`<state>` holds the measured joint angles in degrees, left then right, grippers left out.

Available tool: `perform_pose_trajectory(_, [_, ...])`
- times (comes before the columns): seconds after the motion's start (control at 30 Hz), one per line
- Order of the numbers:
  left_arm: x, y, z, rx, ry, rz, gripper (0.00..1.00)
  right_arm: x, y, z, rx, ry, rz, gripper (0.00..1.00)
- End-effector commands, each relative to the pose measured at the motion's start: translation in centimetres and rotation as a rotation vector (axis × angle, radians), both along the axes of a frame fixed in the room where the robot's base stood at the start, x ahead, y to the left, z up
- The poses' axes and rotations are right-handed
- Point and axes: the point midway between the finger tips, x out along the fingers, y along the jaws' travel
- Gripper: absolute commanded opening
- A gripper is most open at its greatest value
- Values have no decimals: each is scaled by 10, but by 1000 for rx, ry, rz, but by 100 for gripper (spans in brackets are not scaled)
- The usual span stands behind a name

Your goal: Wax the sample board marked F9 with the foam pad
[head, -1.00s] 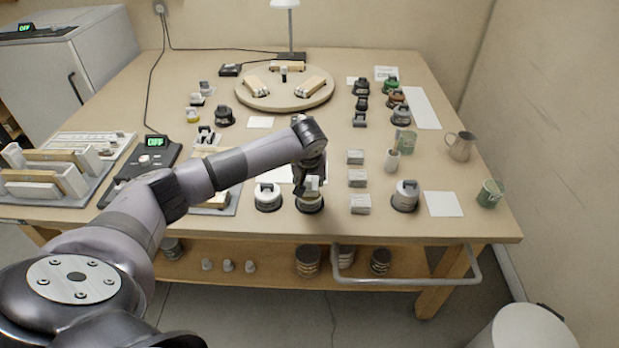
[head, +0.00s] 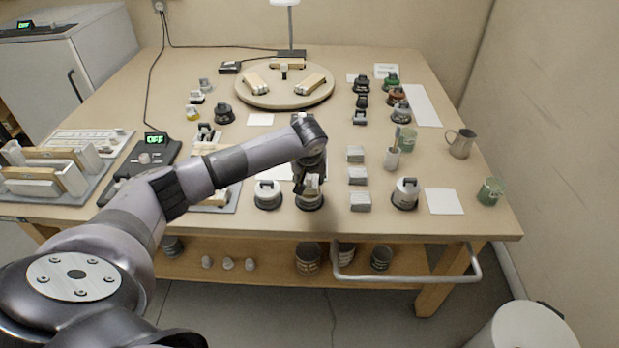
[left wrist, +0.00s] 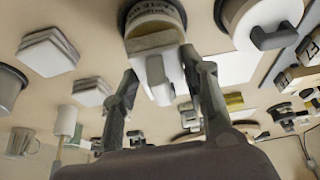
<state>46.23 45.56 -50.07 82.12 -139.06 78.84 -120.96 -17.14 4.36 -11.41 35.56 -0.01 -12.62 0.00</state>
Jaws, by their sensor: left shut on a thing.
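My left gripper (head: 311,180) points down at the front middle of the bench. In the left wrist view its fingers (left wrist: 165,82) are shut on the white handle of the foam pad (left wrist: 158,72). The pad's grey-brown foam face is against or just over the open top of a paste wax tin (left wrist: 150,12); I cannot tell if it touches. In the head view the tin (head: 309,202) stands below the gripper. A wooden board (head: 217,199) on a grey mat is partly hidden behind my arm. No F9 mark is legible on any board. My right gripper is not in view.
A white-lidded tin (head: 268,197) stands close left of the wax tin. A turntable (head: 284,98) with wooden blocks is at the back. A board rack (head: 50,180) is at the left.

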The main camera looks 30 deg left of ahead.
Motion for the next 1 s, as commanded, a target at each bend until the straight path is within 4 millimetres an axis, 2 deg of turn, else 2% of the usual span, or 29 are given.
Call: perform_pose_trajectory(1.0, [0,0,-7,1,0,0,19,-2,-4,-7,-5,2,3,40])
